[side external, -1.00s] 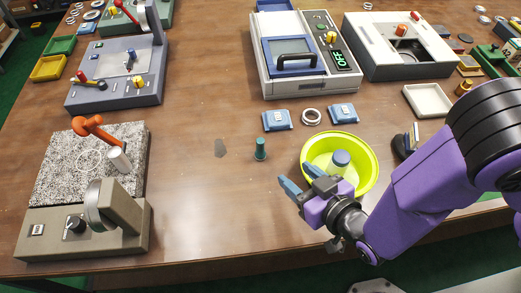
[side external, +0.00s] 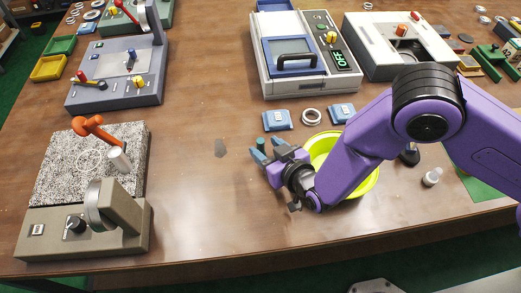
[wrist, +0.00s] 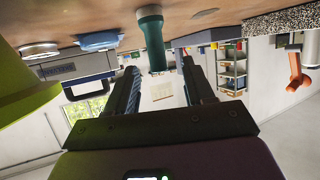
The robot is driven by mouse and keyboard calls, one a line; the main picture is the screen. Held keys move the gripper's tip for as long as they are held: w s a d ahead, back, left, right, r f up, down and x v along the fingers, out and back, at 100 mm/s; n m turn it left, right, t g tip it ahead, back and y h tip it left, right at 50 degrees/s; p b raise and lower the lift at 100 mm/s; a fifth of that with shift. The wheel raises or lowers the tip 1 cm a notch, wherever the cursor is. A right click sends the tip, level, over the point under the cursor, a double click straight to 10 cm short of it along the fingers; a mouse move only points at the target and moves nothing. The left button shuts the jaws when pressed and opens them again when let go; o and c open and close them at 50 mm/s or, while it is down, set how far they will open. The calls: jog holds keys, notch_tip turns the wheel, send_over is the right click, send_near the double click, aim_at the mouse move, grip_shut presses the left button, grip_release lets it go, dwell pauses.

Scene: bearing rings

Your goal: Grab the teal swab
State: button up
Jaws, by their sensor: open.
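The teal swab (side external: 261,141) stands upright on the wooden table. It also shows in the wrist view (wrist: 152,38), whose picture is upside down, between my two blue fingers and near their tips. My gripper (side external: 267,151) is open and low over the table, with its fingers pointing at the swab. In the side view the fingers hide the lower part of the swab. In the wrist view my gripper (wrist: 158,66) has a gap on both sides of the swab, and I cannot tell whether either finger touches it.
A yellow-green bowl (side external: 374,183) stands just right of my gripper, partly hidden by my arm. Blue blocks (side external: 277,120) and a metal ring (side external: 311,116) lie behind the swab. A granite-topped stand (side external: 60,160) is at left.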

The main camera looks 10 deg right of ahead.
aim_at(263, 144)
jog(key=shift+x, duration=2.05)
jog(key=shift+d, duration=0.1)
grip_shut()
jog(key=shift+r, duration=0.15)
